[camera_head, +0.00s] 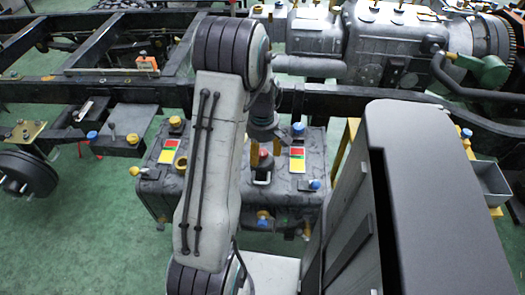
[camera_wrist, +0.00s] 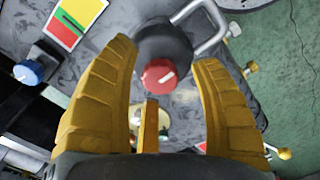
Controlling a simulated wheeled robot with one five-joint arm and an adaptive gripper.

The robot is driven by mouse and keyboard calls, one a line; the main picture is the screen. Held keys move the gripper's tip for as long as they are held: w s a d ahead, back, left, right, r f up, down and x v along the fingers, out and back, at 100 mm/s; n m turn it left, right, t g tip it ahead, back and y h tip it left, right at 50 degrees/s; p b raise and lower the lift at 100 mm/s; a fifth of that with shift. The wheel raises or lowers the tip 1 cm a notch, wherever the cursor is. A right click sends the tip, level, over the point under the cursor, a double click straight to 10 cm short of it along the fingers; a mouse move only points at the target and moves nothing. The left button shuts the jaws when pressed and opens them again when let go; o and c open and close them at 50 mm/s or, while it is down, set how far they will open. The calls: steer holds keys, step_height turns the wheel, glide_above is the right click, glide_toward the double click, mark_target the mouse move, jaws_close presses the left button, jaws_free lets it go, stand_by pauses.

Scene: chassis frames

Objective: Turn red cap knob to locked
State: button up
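The red cap knob (camera_wrist: 158,77) shows in the middle of the wrist view, with a short white mark on its face and a dark round body behind it. It also shows in the head view (camera_head: 264,154) on top of the grey tank unit (camera_head: 232,190), just right of my arm. There is a visible gap on both sides, and nothing is held. How far the fingertips are from the cap in depth is hard to tell.
A metal loop handle (camera_wrist: 210,22) stands beside the knob. A red, yellow and green label (camera_wrist: 75,20) and a blue knob (camera_wrist: 28,72) are to the left. A black chassis rail (camera_head: 335,100) runs behind the tank. Green floor (camera_head: 90,225) is clear at lower left.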

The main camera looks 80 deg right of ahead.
jaws_close()
stand_by(0.3)
steer(key=m, duration=0.4)
steer(key=shift+a+f+m+b, duration=0.1)
steer(key=shift+m+b, duration=0.3)
steer(key=m, duration=0.4)
steer(key=shift+m, duration=0.3)
steer(key=m, duration=0.4)
steer(key=shift+b, duration=0.4)
steer(key=shift+m, duration=2.2)
